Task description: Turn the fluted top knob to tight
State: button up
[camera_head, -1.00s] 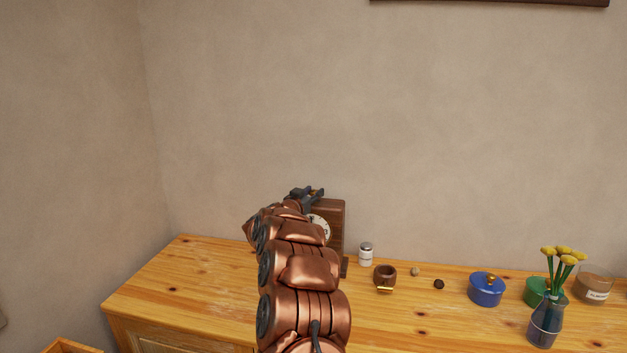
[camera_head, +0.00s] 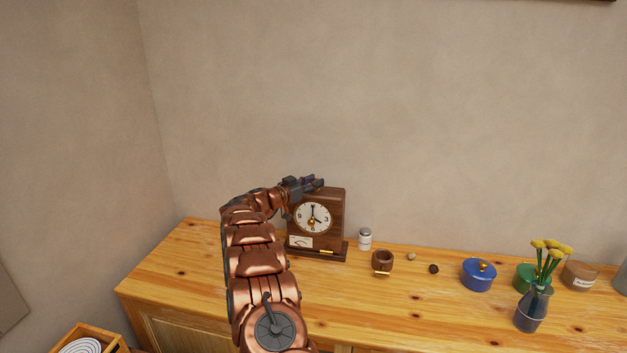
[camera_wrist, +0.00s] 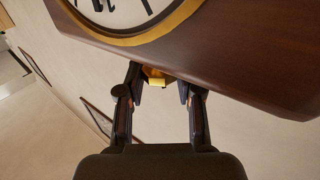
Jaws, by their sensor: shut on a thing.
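The wooden clock (camera_head: 337,212) stands upright on the cabinet top, with its pale dial (camera_head: 313,217) showing and a small gauge (camera_head: 300,242) at its lower left. My gripper (camera_head: 317,184) is at the top of the clock. In the wrist view, the gold top knob (camera_wrist: 155,78) lies between the fingertips of my gripper (camera_wrist: 160,88), against the edge of the dark wood case (camera_wrist: 235,55). The gripper is shut on this knob. The fingers hide part of the knob, and its fluting is too small to make out. The head view does not show the knob clearly.
Right of the clock on the cabinet (camera_head: 400,310) stand a white jar (camera_head: 365,239), a brown cup (camera_head: 382,261), a blue lidded pot (camera_head: 478,275) and a vase with yellow flowers (camera_head: 531,310). The wall is close behind. The cabinet's left end is clear.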

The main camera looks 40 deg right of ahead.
jog(key=shift+w+m+g+p, duration=0.15)
jog(key=shift+m+g+p, duration=0.15)
jog(key=shift+m+g, duration=0.45)
jog(key=shift+r+g, duration=0.1)
jog(key=shift+g, duration=0.35)
jog(key=o, duration=1.2)
jog(key=shift+c, duration=0.2)
jog(key=w+a, duration=0.2)
jog(key=a, duration=1)
